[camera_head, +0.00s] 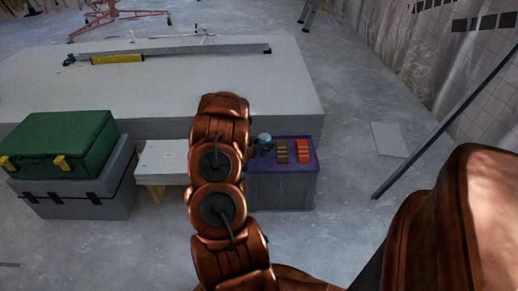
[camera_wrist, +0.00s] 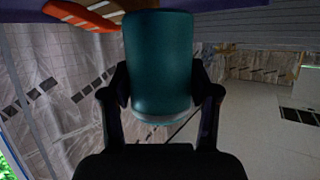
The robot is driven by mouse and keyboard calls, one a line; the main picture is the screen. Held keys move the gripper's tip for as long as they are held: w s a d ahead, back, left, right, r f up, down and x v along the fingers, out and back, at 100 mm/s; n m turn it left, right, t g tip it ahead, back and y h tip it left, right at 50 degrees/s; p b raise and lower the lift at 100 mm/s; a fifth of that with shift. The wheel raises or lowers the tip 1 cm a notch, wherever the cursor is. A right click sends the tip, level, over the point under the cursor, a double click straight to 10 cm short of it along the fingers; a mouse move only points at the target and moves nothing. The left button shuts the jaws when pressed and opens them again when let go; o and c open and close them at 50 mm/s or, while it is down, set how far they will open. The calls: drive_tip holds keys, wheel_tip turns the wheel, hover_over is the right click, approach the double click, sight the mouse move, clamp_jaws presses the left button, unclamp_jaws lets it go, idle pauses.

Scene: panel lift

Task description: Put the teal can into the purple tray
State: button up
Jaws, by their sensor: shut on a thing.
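The teal can (camera_wrist: 161,62) is between the two dark fingers of my gripper (camera_wrist: 160,88) in the wrist view, shut on its sides. The can (camera_head: 264,137) also shows small at the left part of the purple tray (camera_head: 314,164) in the head view, partly hidden by my arm. The tray sits on a grey box and its purple surface shows along the top of the wrist view (camera_wrist: 22,12). I cannot tell whether the can touches the tray floor.
A brown ribbed piece (camera_head: 282,151) and an orange-red one (camera_head: 303,151) lie in the tray, right of the can. A large stack of panels (camera_head: 200,90) stands behind. A green case (camera_head: 60,140) on a grey case and a small white-topped bench (camera_head: 160,160) stand left.

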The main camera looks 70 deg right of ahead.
drive_tip(key=w, duration=0.1)
drive_tip(key=w+d, duration=0.1)
drive_tip(key=shift+w+d+f+b, duration=0.2)
drive_tip(key=shift+w+d+b, duration=0.1)
drive_tip(key=shift+w, duration=0.1)
drive_tip(key=shift+f+b, duration=0.95)
drive_tip(key=shift+f, duration=0.7)
drive_tip(key=shift+f, duration=0.15)
drive_tip(key=o, duration=1.3)
